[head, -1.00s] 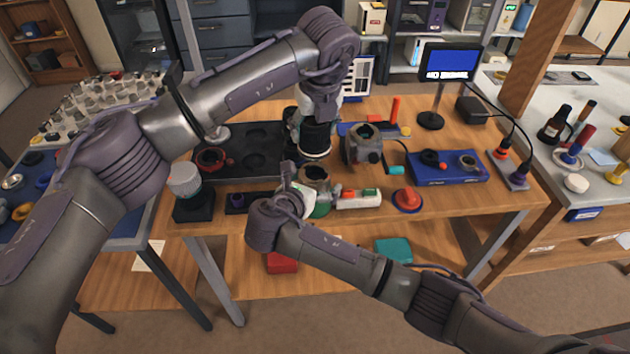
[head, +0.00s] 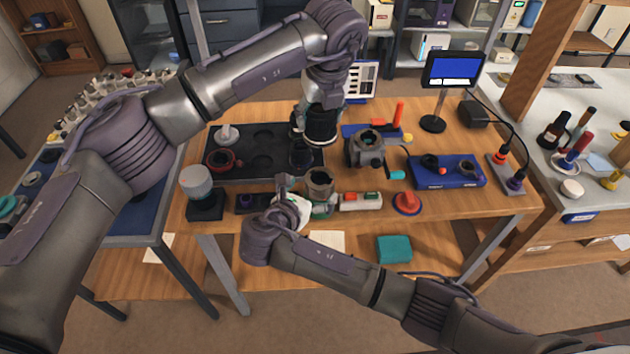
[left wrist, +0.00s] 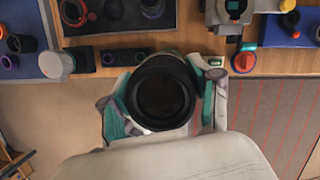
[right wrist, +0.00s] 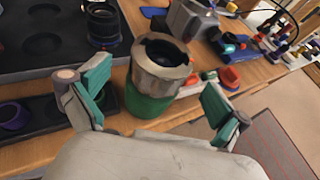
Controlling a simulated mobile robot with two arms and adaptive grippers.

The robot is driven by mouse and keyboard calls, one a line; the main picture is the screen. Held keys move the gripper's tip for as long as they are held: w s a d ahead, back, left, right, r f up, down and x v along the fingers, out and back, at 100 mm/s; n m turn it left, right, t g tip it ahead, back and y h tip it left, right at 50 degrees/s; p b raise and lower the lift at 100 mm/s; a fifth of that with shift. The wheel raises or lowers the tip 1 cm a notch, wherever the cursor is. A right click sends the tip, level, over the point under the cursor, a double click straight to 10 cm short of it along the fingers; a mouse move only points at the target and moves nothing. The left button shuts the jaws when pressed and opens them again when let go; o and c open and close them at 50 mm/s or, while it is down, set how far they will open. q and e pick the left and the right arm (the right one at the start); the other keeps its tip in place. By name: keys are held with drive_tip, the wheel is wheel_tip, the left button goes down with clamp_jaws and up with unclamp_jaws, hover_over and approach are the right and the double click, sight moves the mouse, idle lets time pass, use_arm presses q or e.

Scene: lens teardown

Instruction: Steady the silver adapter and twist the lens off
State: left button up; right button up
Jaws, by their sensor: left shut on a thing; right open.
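The silver adapter (right wrist: 160,62) stands upright on a green base (right wrist: 150,103), its top open and bare. In the head view the adapter (head: 319,183) is near the table's front edge. My left gripper (left wrist: 163,104) is shut around a black lens (left wrist: 160,90). In the head view this lens (head: 321,126) hangs above and behind the adapter, apart from it. My right gripper (right wrist: 153,98) is open, one finger on each side of the adapter and base, with gaps showing. My right forearm and hand partly cover the base in the head view.
A black tray (head: 262,171) lies at left, with another dark lens (right wrist: 103,25) on its near corner. A grey camera body (head: 368,149) stands right of the adapter. A red-and-white tool (head: 361,201), red knob (head: 407,202) and blue tray (head: 447,178) lie further right.

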sight(315, 185)
use_arm(q)
drive_tip(key=shift+r+p, duration=1.6)
drive_tip(key=shift+r, duration=0.4)
use_arm(e)
drive_tip(key=shift+s+a+r, duration=0.35)
drive_tip(key=shift+s+r, duration=0.2)
drive_tip(key=shift+s, duration=0.05)
drive_tip(key=shift+s+a+r, duration=0.35)
drive_tip(key=shift+s+r, duration=0.2)
drive_tip(key=shift+s, duration=0.05)
use_arm(q)
drive_tip(key=shift+r+p, duration=0.65)
use_arm(e)
drive_tip(key=shift+v, duration=0.75)
use_arm(q)
drive_tip(key=shift+f, duration=0.1)
use_arm(e)
drive_tip(key=shift+w, duration=0.1)
